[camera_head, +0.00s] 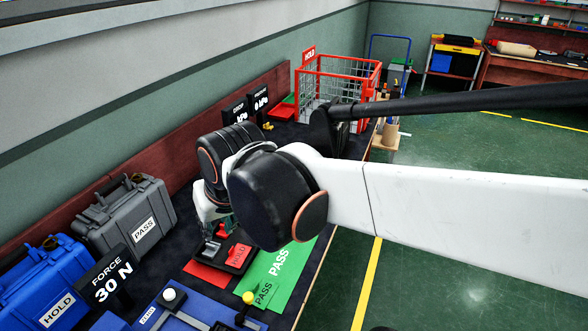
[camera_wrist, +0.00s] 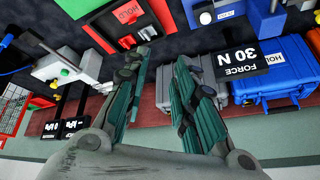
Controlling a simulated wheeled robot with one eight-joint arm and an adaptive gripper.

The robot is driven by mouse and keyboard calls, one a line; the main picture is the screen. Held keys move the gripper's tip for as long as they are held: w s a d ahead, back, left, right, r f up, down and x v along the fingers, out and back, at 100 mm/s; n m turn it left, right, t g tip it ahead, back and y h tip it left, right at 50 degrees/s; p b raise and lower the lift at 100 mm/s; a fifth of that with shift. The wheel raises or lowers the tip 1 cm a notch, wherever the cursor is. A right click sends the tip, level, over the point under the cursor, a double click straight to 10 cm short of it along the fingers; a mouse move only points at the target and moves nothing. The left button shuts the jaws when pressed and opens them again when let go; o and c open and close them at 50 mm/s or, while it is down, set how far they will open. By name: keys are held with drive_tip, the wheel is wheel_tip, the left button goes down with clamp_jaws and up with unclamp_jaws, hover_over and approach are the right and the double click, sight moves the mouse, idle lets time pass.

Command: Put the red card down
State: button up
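A red card (camera_head: 238,254) marked HOLD lies on a black tray (camera_head: 229,267) in the head view. The same red card (camera_wrist: 128,14) and tray (camera_wrist: 100,32) show at the top of the wrist view. A plain red sheet (camera_head: 205,275) lies by the tray's left side. My gripper (camera_wrist: 162,62) is open, its two green-grey fingers apart with nothing seen between them. In the wrist view the fingertips point towards the tray's edge, apart from the card. In the head view my arm's wrist hides most of my gripper.
A green PASS sheet (camera_head: 287,262) lies right of the tray. A grey PASS case (camera_head: 128,215), blue HOLD case (camera_head: 45,285) and FORCE sign (camera_head: 108,280) stand left. A red wire basket (camera_head: 340,75) is at the back. A blue fixture (camera_head: 190,305) lies in front.

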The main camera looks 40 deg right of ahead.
drive_tip(key=s+n, duration=0.1)
drive_tip(key=s+a+n+t, duration=0.1)
drive_tip(key=s, duration=0.3)
drive_tip(key=shift+s+a+r+n+t, duration=0.1)
drive_tip(key=shift+s+a+n+t, duration=0.1)
drive_tip(key=shift+a+n+t, duration=0.15)
idle(1.1)
